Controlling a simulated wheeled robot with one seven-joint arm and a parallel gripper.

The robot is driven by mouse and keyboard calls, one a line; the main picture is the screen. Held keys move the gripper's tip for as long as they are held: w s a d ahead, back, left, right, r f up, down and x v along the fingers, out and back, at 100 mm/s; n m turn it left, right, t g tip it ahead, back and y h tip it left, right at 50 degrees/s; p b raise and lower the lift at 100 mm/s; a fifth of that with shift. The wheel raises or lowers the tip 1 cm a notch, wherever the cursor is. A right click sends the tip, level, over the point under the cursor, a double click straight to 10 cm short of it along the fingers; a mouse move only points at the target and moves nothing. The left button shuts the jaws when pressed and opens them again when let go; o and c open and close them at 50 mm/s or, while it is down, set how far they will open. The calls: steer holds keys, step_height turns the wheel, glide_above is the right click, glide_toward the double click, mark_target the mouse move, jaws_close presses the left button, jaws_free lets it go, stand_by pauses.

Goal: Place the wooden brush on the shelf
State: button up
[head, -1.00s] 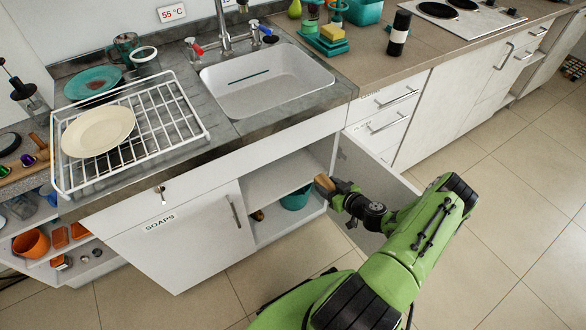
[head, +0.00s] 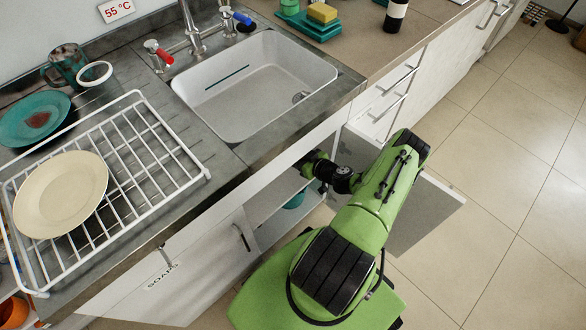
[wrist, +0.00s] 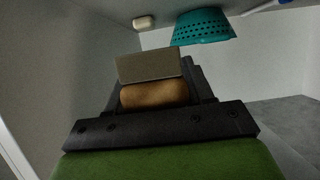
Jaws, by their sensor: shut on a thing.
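The wooden brush shows in the wrist view as a brown rounded wooden part (wrist: 155,94) with a flat greyish-beige block beside it. My gripper (wrist: 155,82) is shut on it. In the head view my gripper (head: 308,164) reaches into the open cabinet under the sink, and the counter edge hides its tip and the brush. The pale cabinet shelf (head: 268,200) is partly visible left of and below my gripper. I cannot tell whether the brush touches it.
A teal perforated basket (wrist: 203,28) is inside the cabinet, partly visible in the head view (head: 294,200). A small whitish object (wrist: 143,22) is near it. The open cabinet door (head: 425,215) stands right of my arm. The counter edge and sink (head: 255,85) are above.

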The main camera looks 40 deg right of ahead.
mark_target(297, 173)
step_height(297, 173, down, 8)
steer(key=b, duration=0.3)
steer(key=shift+f, duration=0.2)
steer(key=o, duration=1.2)
steer(key=shift+c, duration=0.2)
